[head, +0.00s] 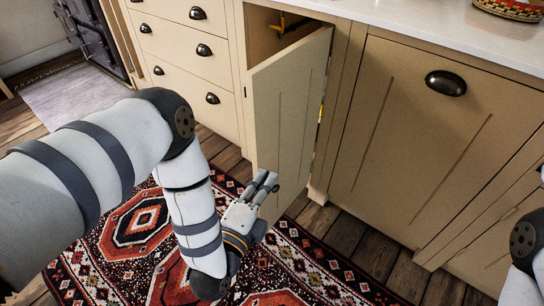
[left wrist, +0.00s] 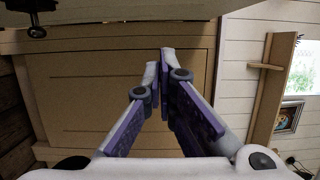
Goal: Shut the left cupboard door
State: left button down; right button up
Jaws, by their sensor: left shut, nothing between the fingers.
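The left cupboard door (head: 285,115) is a cream panel that stands ajar in the head view. It is hinged on its right side, and its free left edge sticks out from the cabinet. Part of the dark cupboard opening (head: 265,35) shows above it. My left gripper (head: 267,182) is shut and empty in front of the lower part of the door. I cannot tell whether it touches the door. In the left wrist view the shut fingers (left wrist: 164,58) point at a beige grooved panel (left wrist: 100,88). My right gripper is out of view.
A closed panel with a dark cup handle (head: 446,83) is to the right of the door. Drawers (head: 180,48) with similar handles are to the left. A white countertop (head: 420,22) runs above. A patterned red rug (head: 130,235) lies on the wooden floor.

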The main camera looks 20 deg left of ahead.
aim_at(267, 145)
pick_arm(q)
jog(key=w+a, duration=0.1)
jog(key=w, duration=0.2)
jog(key=w+a, duration=0.1)
jog(key=w, duration=0.3)
jog(key=w+a+b, duration=0.1)
jog(key=w, duration=0.3)
jog(key=shift+a, duration=0.15)
